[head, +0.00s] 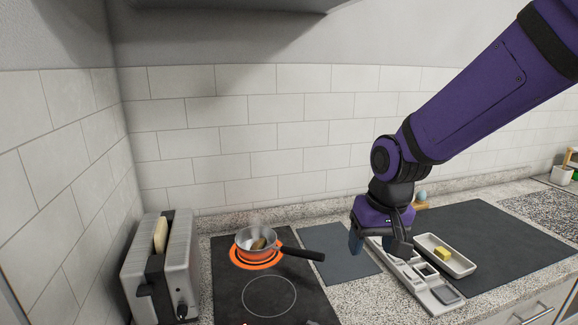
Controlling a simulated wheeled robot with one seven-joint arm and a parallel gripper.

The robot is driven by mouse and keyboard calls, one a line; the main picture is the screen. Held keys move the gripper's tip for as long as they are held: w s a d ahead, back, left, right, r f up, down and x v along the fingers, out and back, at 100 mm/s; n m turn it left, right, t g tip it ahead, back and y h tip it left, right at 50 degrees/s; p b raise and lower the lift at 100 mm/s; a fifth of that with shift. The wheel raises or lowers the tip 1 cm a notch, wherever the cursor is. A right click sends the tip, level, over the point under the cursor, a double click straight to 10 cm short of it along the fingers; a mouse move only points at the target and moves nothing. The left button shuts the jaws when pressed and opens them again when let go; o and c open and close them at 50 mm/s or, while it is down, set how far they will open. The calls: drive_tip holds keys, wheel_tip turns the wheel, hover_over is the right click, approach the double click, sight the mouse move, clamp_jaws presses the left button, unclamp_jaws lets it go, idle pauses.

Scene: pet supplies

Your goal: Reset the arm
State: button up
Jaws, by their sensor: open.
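My arm comes in from the upper right, and my gripper (378,244) hangs at its end with the fingers pointing down. The gripper is open, and I see nothing between its fingers. It is over or just in front of the left end of a pale compartment tray (437,307). I cannot tell how high it is above the counter. Part of that tray and some of the counter are hidden behind the gripper.
A saucepan (257,240) with something brown inside sits on a glowing burner of the black cooktop (235,290). A toaster (158,265) holding bread (160,236) stands left. A white dish (460,265) with a yellow block (443,254) is right of my gripper. The dark mat (500,235) has free room.

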drive_tip(key=s+d+r+m+t+h, duration=0.1)
drive_tip(key=s+d+r+t, duration=0.2)
drive_tip(key=s+d+r, duration=1)
drive_tip(key=s+d, duration=0.1)
drive_tip(key=s, duration=0.3)
drive_tip(key=shift+d+r+t, duration=0.15)
drive_tip(key=shift+d+t, duration=0.15)
drive_tip(key=shift+t, duration=0.1)
